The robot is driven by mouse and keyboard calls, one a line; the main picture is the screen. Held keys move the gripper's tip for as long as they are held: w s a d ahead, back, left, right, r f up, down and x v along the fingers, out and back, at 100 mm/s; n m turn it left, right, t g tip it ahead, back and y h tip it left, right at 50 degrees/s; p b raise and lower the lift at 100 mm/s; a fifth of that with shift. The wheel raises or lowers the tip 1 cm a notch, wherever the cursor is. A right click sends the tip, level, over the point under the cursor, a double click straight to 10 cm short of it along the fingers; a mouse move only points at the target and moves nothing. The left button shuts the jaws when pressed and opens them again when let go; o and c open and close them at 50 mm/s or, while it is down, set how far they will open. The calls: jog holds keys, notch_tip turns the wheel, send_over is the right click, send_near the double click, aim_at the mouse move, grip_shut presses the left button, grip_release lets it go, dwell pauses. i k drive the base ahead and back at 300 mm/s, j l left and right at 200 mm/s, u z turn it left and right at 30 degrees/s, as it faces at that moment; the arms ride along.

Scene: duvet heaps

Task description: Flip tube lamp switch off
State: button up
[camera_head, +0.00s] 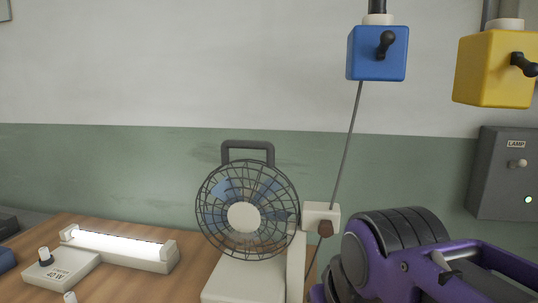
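The tube lamp (118,246) lies on the wooden table at the lower left, and its tube glows bright white. Its pale base (62,272) carries a "42 W" label and a small knob or toggle (45,257) with a dark collar. On the wall at the right, a grey box (505,185) marked "LAMP" has a pale toggle (517,163) and a lit green light (528,199). My purple and black arm fills the lower right, in front of the wall and below the grey box. No gripper fingertips can be made out.
A caged desk fan (247,214) stands mid-table between the lamp and my arm. A blue switch box (378,53) and a yellow one (495,69), each with a black lever, are higher up. A thin rod slants below the blue box.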

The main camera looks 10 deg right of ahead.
aim_at(521, 163)
jog(key=k+j+z, duration=0.15)
jog(key=z, duration=1)
jog(key=i+z, duration=0.15)
jog(key=z, duration=0.5)
jog(key=i+l+u, duration=0.15)
jog(key=i, duration=0.35)
jog(key=i+l+u, duration=0.1)
jog(key=i+l, duration=0.2)
jog(key=i, duration=0.2)
jog(key=i+l+u, duration=0.15)
jog(key=i+l, duration=0.15)
jog(key=i, duration=0.15)
jog(key=k+l, duration=0.15)
jog(key=k, duration=0.2)
jog(key=k+l+z, duration=0.15)
jog(key=k, duration=0.15)
jog(key=i+j, duration=0.15)
jog(key=i, duration=0.2)
jog(key=i+j+u, duration=0.15)
jog(key=i, duration=0.15)
